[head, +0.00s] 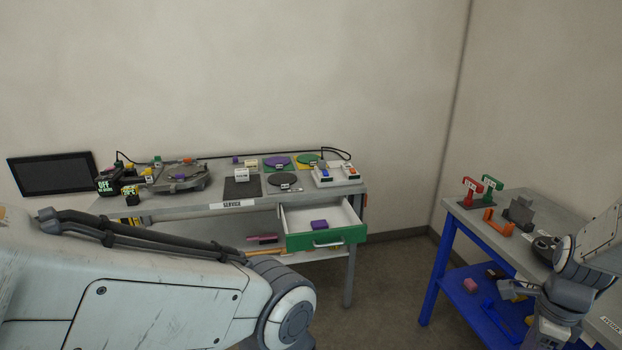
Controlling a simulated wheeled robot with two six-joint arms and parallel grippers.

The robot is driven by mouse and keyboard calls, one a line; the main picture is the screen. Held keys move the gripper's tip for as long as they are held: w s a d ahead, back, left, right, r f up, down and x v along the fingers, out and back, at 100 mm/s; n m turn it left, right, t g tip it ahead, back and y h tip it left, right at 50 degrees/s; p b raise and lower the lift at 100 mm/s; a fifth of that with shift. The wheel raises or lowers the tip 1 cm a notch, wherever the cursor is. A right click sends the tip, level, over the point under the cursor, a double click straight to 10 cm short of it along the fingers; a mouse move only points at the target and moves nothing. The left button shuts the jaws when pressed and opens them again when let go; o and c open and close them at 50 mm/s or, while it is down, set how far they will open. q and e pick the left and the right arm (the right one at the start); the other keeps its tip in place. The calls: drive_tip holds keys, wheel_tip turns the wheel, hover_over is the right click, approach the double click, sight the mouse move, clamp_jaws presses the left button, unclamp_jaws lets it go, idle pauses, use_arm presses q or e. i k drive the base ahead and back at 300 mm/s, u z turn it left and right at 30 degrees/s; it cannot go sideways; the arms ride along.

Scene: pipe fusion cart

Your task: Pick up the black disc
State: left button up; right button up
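A black disc (283,180) lies flat on the grey top of the service table, in front of a purple disc (277,162) on a green mat and left of a white box with coloured buttons. My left arm crosses the lower left of the head view; its gripper is out of view. My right arm is at the right edge, over the blue-framed table.
A green disc (308,159) lies on a yellow mat. The button box (336,175) stands near the table's right end. A green-fronted drawer (326,238) is pulled out below, holding a purple block (319,225). A dark square plate (243,189) lies left of the black disc.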

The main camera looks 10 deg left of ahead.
sight(282, 180)
drive_tip(key=z, duration=0.3)
drive_tip(key=i, duration=1.25)
drive_tip(key=u, duration=0.35)
drive_tip(key=i, duration=0.95)
drive_tip(key=u, duration=1.15)
drive_tip(key=i, duration=0.55)
drive_tip(key=u, duration=0.5)
